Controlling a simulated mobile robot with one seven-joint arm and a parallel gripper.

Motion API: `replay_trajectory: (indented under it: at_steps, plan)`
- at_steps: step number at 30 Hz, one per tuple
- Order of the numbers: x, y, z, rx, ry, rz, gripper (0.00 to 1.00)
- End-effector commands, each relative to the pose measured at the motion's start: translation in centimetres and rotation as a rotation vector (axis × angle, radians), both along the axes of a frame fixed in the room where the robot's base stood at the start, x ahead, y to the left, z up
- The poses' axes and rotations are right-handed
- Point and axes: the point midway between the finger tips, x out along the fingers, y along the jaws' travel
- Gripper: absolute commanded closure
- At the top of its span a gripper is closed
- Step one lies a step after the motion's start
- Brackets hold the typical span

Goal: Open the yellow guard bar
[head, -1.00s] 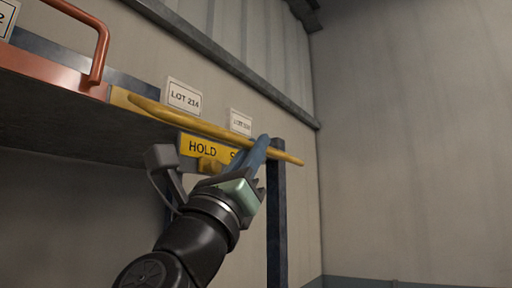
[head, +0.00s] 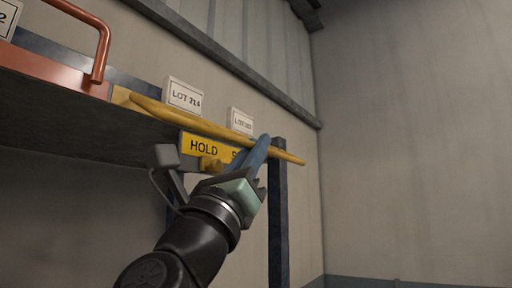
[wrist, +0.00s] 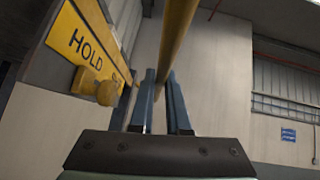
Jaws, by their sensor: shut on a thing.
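The yellow guard bar (head: 205,126) runs across the front of the shelf in the head view, from its left end near the orange part to its free tip at the right. My gripper (head: 262,142) is shut on the bar near its right end. In the wrist view the bar (wrist: 176,35) passes up between the two blue fingers of my gripper (wrist: 162,80). The rest of the sign's text is hidden by my gripper.
White labels, LOT 214 (head: 184,97) and a blurred one (head: 241,121), stand above the bar. An orange handle (head: 98,50) is at upper left. A dark blue post (head: 278,215) stands right of my gripper. Open space lies to the right before the plain wall.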

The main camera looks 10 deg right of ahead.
Motion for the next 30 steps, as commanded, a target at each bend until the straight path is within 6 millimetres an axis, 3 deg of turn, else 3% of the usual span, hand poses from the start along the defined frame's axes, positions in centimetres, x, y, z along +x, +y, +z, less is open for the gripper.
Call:
replay_trajectory:
  at_steps: [1, 15, 16, 21, 30]
  plan:
    - [0.42, 0.70, 0.04, -0.011, 0.007, 0.015, 1.00]
    - [0.39, 0.73, 0.10, -0.012, 0.006, 0.015, 1.00]
    - [0.39, 0.73, 0.11, -0.012, 0.006, 0.015, 0.82]
    - [0.31, 0.58, 0.08, -0.009, 0.005, 0.012, 0.55]
    - [0.24, 0.39, 0.00, -0.006, 0.004, 0.009, 0.55]
